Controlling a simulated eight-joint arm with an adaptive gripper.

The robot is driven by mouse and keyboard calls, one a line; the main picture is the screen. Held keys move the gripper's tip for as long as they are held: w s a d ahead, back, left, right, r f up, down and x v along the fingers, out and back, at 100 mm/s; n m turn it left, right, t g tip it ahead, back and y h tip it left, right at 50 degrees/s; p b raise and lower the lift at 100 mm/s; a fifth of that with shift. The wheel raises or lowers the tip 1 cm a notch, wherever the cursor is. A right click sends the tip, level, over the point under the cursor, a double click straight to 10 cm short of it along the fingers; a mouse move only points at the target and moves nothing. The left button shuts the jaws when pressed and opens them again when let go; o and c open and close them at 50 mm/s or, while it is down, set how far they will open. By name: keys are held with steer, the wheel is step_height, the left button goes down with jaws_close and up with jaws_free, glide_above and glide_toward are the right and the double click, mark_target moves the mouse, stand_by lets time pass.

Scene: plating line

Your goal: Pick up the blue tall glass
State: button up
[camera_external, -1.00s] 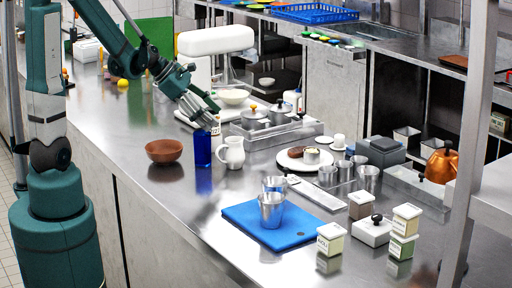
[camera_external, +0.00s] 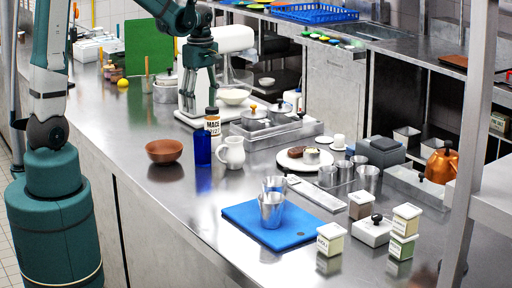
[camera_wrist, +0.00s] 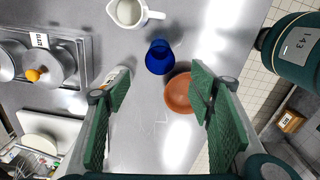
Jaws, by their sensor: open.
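The blue tall glass (camera_external: 202,148) stands upright on the steel counter, between the brown bowl (camera_external: 164,151) and the white pitcher (camera_external: 231,152). In the wrist view the blue glass (camera_wrist: 160,57) shows from above, ahead of the fingers and roughly midway between their lines. My gripper (camera_external: 203,88) is open and empty, pointing down above and behind the glass. In the wrist view its green fingers (camera_wrist: 157,104) are spread wide, and the brown bowl (camera_wrist: 180,93) lies partly behind the right finger.
A labelled bottle (camera_external: 213,122) stands just behind the glass; it shows beside the left finger in the wrist view (camera_wrist: 118,78). A white stand mixer (camera_external: 205,70) is behind my gripper. A tray with lidded pots (camera_external: 275,135) lies to the right. Counter left of the bowl is clear.

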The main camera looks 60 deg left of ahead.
glide_above(203, 151)
steer(key=w+a, duration=0.1)
steer(key=a, duration=0.2)
step_height(203, 151, down, 10)
steer(key=shift+r, duration=0.15)
steer(key=shift+w+d, duration=0.1)
steer(key=shift+w, duration=0.05)
steer(key=shift+f, duration=1.3)
steer(key=shift+d+f, duration=0.1)
steer(key=shift+f, duration=2.5)
steer(key=c, duration=1.1)
